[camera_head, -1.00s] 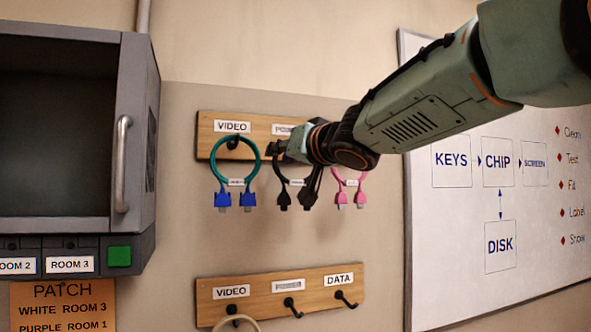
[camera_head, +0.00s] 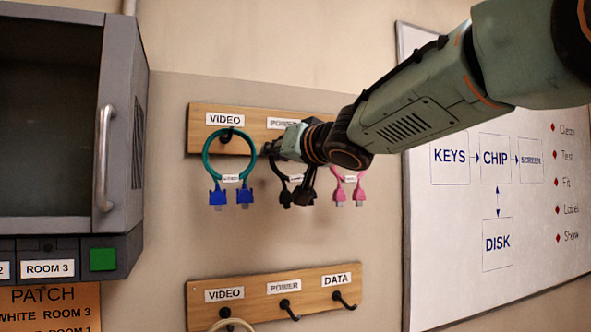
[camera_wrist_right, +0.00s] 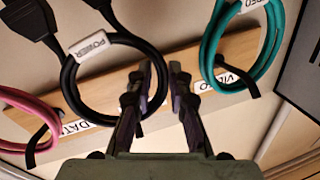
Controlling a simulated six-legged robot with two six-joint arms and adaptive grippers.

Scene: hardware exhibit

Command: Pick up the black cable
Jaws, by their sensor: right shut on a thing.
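The black cable (camera_head: 283,164) is a loop with two dark plugs hanging down, on the upper wooden board under the POWER label. My right gripper (camera_head: 271,147) is at the upper part of this loop. In the right wrist view the black loop (camera_wrist_right: 69,88) carries a white POWER tag, and its side passes at the fingers of my right gripper (camera_wrist_right: 163,88), which is shut on it. The black cable's hook is hidden behind the gripper, so I cannot tell whether the loop still rests on it. My left gripper is not in view.
A teal cable (camera_head: 208,152) with blue plugs hangs close on the left, and a pink cable (camera_head: 337,184) on the right. The lower board (camera_head: 255,298) has hooks; a cream cable (camera_head: 232,323) hangs on its VIDEO hook. A grey cabinet (camera_head: 130,120) stands left, a whiteboard (camera_head: 540,240) right.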

